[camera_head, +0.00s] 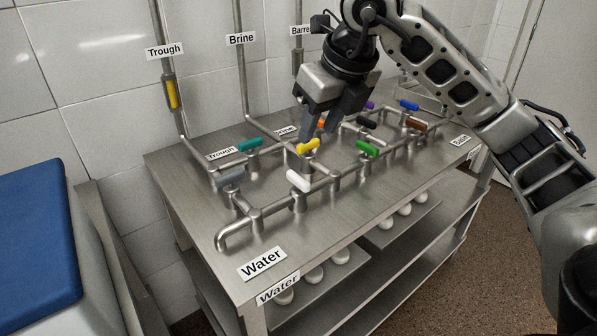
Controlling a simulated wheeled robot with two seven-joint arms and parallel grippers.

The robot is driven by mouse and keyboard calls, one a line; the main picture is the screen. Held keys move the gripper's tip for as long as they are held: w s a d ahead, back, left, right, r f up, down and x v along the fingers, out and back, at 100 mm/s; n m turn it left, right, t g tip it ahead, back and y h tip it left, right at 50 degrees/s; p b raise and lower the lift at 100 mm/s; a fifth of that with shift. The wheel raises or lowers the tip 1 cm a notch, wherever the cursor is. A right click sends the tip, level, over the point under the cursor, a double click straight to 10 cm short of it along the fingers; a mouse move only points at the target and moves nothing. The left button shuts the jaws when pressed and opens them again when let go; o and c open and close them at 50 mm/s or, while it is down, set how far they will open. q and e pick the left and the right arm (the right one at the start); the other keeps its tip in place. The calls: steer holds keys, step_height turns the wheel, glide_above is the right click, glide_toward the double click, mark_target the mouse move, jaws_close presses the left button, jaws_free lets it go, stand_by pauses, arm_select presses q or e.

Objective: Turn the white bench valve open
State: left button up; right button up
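The white bench valve handle (298,181) sits on the front pipe run on the steel bench, lying at a slant above its valve body. My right gripper (325,128) comes down from the upper right, above and behind the white handle and apart from it. Its two fingers point down near the yellow handle (308,146), with a gap between them, and an orange handle shows partly there. Whether it touches any handle is hard to tell. My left gripper is out of view.
Nearby on the pipes are grey (230,176), teal (249,144), green (368,149), black, brown (415,124), blue (408,105) and purple handles. A blue-topped unit (38,235) stands at the left.

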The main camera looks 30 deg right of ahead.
mark_target(298, 176)
steer(key=x, duration=1.3)
jaws_close()
